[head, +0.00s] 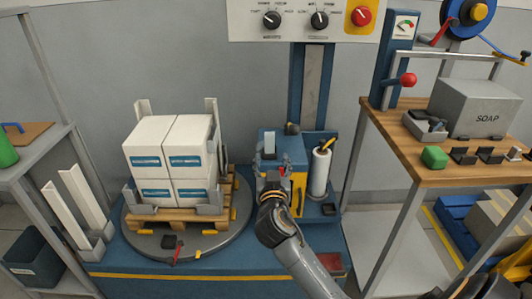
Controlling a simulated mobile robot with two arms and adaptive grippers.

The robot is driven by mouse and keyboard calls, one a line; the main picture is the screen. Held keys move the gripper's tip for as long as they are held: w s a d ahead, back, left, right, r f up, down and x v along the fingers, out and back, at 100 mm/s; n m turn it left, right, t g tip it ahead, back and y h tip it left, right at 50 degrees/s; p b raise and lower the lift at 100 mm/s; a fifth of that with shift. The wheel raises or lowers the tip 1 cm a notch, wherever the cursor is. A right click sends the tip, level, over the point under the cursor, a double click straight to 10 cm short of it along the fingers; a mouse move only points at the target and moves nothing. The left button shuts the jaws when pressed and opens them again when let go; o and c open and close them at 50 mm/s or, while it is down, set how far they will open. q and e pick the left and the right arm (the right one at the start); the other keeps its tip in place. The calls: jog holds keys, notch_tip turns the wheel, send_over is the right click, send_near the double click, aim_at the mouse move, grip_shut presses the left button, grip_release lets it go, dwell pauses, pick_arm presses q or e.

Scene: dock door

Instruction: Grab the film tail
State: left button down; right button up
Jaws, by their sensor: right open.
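My right gripper (271,172) is open in front of the blue wrapper carriage (290,142), at the foot of the mast. A small pale strip (269,143) stands just above the gripper, against the carriage. It may be the film tail, but it is too small to be sure. I cannot tell whether the fingers touch it. The gripper and wrist hide the lower part of the carriage. A white film roll (320,173) stands upright to the right of the carriage. My left gripper is not in view.
White boxes (170,150) are stacked on a wooden pallet (178,221) on the round turntable (145,243) at left. A control panel (300,20) is above. A wooden workbench (450,165) with a grey SOAP box (476,108) stands at right. A metal rack (40,155) stands at left.

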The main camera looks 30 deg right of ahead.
aim_at(270, 141)
jog(key=x, duration=0.7)
jog(key=shift+w+d+f, duration=0.1)
jog(key=shift+w, duration=0.2)
jog(key=shift+f+x, duration=0.2)
jog(key=shift+x, duration=1.25)
jog(key=shift+f+x, duration=0.2)
jog(key=shift+x, duration=1.2)
jog(key=c, duration=1.1)
